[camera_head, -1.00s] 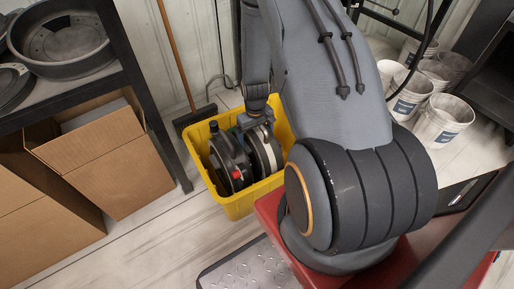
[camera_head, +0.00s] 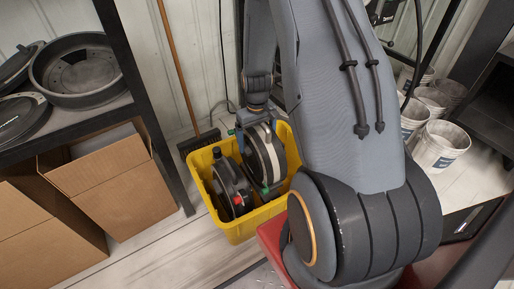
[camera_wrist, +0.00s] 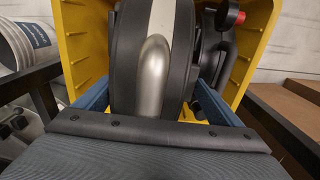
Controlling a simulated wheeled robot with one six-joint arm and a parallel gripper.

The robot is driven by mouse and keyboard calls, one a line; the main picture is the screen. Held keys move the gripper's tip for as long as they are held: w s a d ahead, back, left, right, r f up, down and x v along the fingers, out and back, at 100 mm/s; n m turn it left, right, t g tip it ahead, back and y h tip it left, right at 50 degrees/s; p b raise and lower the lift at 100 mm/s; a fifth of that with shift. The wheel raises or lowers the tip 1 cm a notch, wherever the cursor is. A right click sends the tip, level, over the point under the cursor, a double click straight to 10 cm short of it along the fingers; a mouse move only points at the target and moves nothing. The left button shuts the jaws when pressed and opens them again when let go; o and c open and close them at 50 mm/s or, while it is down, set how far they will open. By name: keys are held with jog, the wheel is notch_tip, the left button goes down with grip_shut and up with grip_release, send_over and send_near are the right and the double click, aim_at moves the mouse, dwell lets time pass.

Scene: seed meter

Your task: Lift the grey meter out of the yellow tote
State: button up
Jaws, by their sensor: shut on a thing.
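The yellow tote (camera_head: 240,231) stands on the floor left of my arm. My gripper (camera_head: 256,120) is shut on a round meter (camera_head: 266,160), dark with a pale grey band, and holds it upright, partly above the tote's rim. Its lower part is still inside the tote's outline. In the wrist view my blue fingers (camera_wrist: 152,100) lie on either side of the meter (camera_wrist: 154,62), whose silver band faces the camera. A second dark meter (camera_head: 229,184) with a red knob stays in the tote beside it, and also shows in the wrist view (camera_wrist: 213,62).
A black shelf (camera_head: 90,125) with round pans (camera_head: 84,72) and open cardboard boxes (camera_head: 125,195) stand at left. A broom (camera_head: 180,70) leans on the wall behind the tote. White buckets (camera_head: 438,145) stand at right.

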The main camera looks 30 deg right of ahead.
aim_at(257, 130)
notch_tip(257, 130, up, 4)
jog(key=shift+w+f+p, duration=0.1)
jog(key=shift+f+p, duration=0.1)
jog(key=shift+p, duration=0.25)
notch_tip(257, 130, up, 15)
jog(key=p, duration=1.1)
jog(key=shift+f, duration=0.2)
